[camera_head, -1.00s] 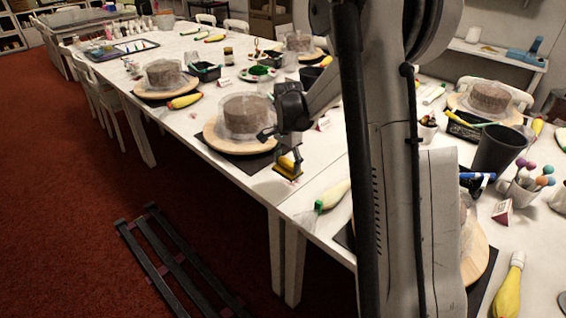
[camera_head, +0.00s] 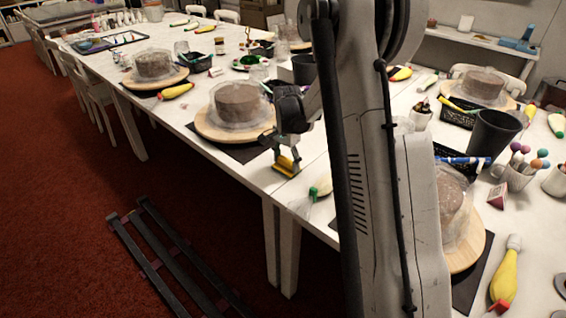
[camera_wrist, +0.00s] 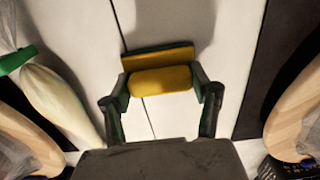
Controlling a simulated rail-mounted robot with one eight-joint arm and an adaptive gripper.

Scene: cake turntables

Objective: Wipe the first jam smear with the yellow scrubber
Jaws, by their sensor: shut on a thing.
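My gripper (camera_head: 286,152) is shut on the yellow scrubber (camera_head: 287,164) at the front edge of the white table (camera_head: 240,172), near the seam between two table sections. In the wrist view, my gripper's fingers (camera_wrist: 162,84) close on both ends of the scrubber's rounded yellow part, and a flat yellow part (camera_wrist: 158,58) shows just beyond it. The scrubber is at or very near the tabletop; I cannot tell if it touches. No jam smear can be made out now; the scrubber may hide it.
A covered cake on a wooden turntable (camera_head: 208,131) stands left of my gripper. A green-tipped piping bag (camera_head: 322,189) lies to the right; it also shows in the wrist view (camera_wrist: 58,97). Another covered cake turntable (camera_head: 474,250) is farther right, partly behind my arm.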

